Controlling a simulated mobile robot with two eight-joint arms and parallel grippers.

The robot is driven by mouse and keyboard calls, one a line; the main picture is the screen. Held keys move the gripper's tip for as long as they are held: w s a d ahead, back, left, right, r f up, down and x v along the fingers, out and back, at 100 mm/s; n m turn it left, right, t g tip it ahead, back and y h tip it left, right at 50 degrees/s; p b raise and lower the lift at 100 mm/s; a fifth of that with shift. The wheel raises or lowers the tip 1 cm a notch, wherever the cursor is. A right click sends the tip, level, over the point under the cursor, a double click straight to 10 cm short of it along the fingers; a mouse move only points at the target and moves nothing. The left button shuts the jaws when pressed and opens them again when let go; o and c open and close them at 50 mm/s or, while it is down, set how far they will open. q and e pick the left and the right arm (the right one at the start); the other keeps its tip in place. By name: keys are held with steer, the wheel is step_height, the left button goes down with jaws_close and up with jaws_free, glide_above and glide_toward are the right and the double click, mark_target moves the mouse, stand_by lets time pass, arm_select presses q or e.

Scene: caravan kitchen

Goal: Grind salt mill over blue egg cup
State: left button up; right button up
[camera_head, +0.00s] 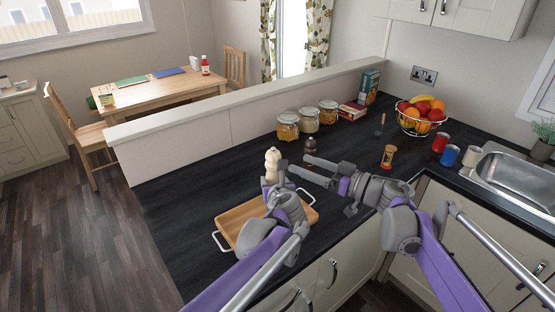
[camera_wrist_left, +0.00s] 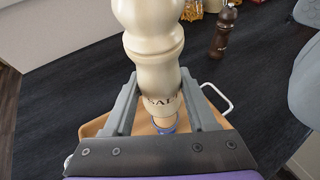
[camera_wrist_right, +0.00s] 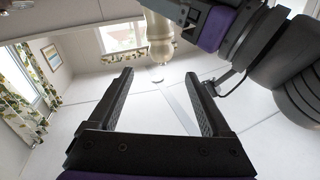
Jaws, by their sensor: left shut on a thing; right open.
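The cream salt mill (camera_head: 272,158) stands upright in my left gripper (camera_head: 281,183), above the wooden tray (camera_head: 238,215). In the left wrist view, the mill (camera_wrist_left: 150,30) with its "SALT" lettering sits between the fingers of my left gripper (camera_wrist_left: 160,88). A small part of the blue egg cup (camera_wrist_left: 168,130) shows below the mill there; the rest is hidden, and the head view does not show it. My right gripper (camera_head: 299,164) is open and empty, just right of the mill. In the right wrist view the mill (camera_wrist_right: 158,38) appears beyond its open fingers.
A dark pepper mill (camera_head: 310,145) stands behind my right gripper. Several glass jars (camera_head: 309,120) line the low wall. An hourglass (camera_head: 388,156), red and blue cans (camera_head: 449,156), a fruit basket (camera_head: 421,115) and the sink (camera_head: 515,175) are to the right. Counter left of the tray is clear.

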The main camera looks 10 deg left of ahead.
mark_target(273, 156)
steer(key=w+a+n+g+y, duration=0.1)
steer(key=w+a+n+g, duration=0.1)
steer(key=a+n+g, duration=0.4)
steer(key=a+n, duration=0.5)
steer(key=a, duration=0.1)
steer(key=shift+w+a+f+g, duration=0.15)
steer(key=shift+w+a+g, duration=0.2)
steer(key=shift+w+g, duration=0.05)
jaws_close()
steer(key=m+t, duration=0.1)
steer(key=t, duration=0.1)
steer(key=m+t, duration=0.2)
steer(key=t, duration=0.1)
steer(key=shift+w, duration=0.4)
